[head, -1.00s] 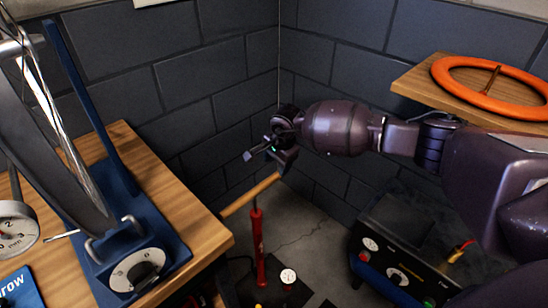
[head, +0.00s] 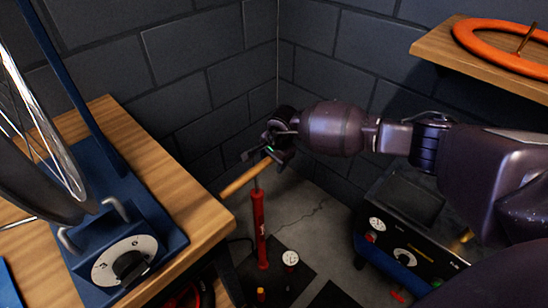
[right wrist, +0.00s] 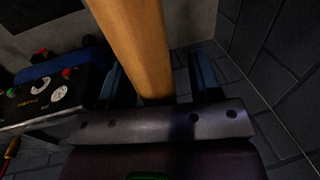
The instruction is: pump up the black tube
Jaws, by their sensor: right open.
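The floor pump has a red upright barrel (head: 260,230) and a wooden crossbar handle (head: 245,180). It stands on the floor to the right of the workbench. My right gripper (head: 266,156) is at the handle's far right end. In the right wrist view the handle (right wrist: 138,40) runs between the two open fingers of my right gripper (right wrist: 156,75), with a gap on each side. A round white gauge (head: 290,258) stands beside the pump's foot. I cannot make out the black tube for sure. My left gripper is out of the head view.
The wooden workbench (head: 190,195) at left carries a blue wheel stand (head: 165,240) with a wheel; its edge is close to the handle. A black and blue machine (head: 405,240) stands on the floor at right. An orange ring (head: 500,45) lies on a wall shelf.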

